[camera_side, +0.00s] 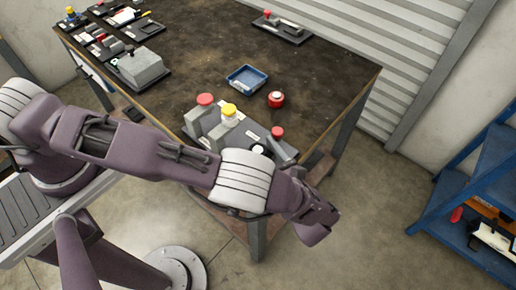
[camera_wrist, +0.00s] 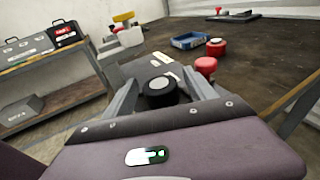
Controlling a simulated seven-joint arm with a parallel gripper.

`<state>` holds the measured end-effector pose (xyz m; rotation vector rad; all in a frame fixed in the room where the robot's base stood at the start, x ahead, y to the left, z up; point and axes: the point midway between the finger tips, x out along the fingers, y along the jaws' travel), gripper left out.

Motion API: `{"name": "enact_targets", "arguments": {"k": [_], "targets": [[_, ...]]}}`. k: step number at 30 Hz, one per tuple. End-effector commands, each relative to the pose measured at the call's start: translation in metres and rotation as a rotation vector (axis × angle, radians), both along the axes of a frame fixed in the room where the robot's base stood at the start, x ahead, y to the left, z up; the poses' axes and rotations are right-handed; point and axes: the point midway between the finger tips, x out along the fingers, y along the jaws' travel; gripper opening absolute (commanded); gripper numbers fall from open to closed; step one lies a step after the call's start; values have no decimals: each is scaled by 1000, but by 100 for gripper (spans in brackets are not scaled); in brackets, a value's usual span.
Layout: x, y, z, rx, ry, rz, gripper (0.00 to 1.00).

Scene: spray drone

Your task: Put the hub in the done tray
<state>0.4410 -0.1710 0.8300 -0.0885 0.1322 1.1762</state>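A round black piece (camera_wrist: 160,90), which may be the hub, shows between my fingers in the wrist view. In the side view a round piece with a pale top (camera_side: 258,150) shows on the grey fixture plate (camera_side: 254,131) at the table's front edge, partly hidden by my wrist. My gripper (camera_wrist: 161,80) is open, its grey fingers apart on either side of the black piece. I cannot tell whether they touch it. A small blue tray (camera_side: 247,78), likely the done tray, lies behind the fixture and looks empty. It also shows in the wrist view (camera_wrist: 189,41).
A red round piece (camera_side: 276,99) stands right of the blue tray. Red knobs (camera_side: 205,99) and a yellow-capped post (camera_side: 229,109) rise from the fixture. A grey block (camera_side: 142,66) and several small trays fill the table's left. The table's middle and back are mostly clear.

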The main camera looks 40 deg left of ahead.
Motion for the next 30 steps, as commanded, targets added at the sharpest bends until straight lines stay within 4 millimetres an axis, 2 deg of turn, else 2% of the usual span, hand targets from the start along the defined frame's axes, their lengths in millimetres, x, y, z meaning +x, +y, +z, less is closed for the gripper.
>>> {"name": "enact_targets", "arguments": {"k": [8,21,30], "targets": [[0,-1,1,-1,0,-1,64],[-21,-57,7,-2,0,-2,64],[-25,-66,9,1,0,1,64]]}}
